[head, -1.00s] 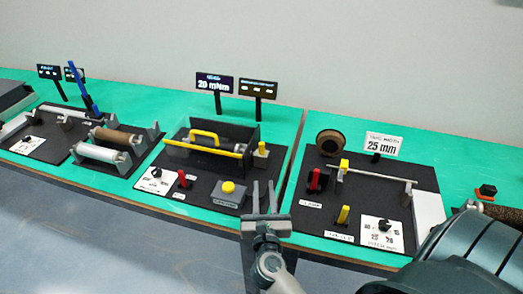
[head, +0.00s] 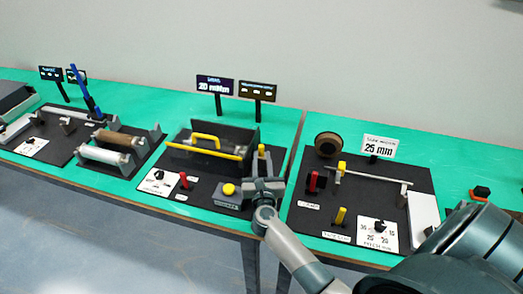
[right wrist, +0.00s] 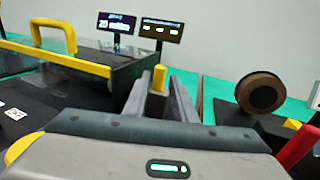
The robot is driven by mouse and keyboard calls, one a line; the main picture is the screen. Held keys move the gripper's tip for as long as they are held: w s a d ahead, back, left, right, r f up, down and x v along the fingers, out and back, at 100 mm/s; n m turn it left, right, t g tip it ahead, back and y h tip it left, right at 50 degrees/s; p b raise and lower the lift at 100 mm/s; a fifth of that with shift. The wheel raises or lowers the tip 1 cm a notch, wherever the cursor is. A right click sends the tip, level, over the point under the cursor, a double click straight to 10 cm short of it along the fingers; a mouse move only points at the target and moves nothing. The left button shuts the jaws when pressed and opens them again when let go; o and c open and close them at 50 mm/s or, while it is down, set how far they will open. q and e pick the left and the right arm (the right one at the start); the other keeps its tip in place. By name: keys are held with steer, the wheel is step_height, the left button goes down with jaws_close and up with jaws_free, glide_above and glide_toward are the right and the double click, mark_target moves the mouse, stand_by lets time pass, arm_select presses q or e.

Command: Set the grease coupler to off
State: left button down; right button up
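No label that I can read says grease coupler, so I cannot tell which control it is. A yellow-topped post (head: 262,151) stands at the right end of the middle station (head: 205,195); it also shows in the right wrist view (right wrist: 158,78). My right gripper (head: 264,166) is just in front of this post. In the right wrist view my right gripper (right wrist: 161,88) has its fingers apart, one on each side of the post. I cannot tell whether they touch it. The post's lower part is hidden. My left gripper is not in view.
The middle station holds a red lever (head: 184,180), a black knob (head: 158,175), a yellow button (head: 229,188) and a yellow-handled guard (head: 205,139). The right station has a red lever (head: 313,182), a yellow lever (head: 341,216) and a dial (head: 379,228). Signs (head: 216,85) stand behind.

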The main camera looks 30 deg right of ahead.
mark_target(261, 151)
steer(key=shift+x, duration=1.7)
jaws_close()
steer(key=shift+s+d+p, duration=0.4)
steer(key=shift+s+d, duration=0.6)
steer(key=shift+s, duration=0.2)
jaws_free()
steer(key=shift+d, duration=0.1)
steer(key=shift+s, duration=0.1)
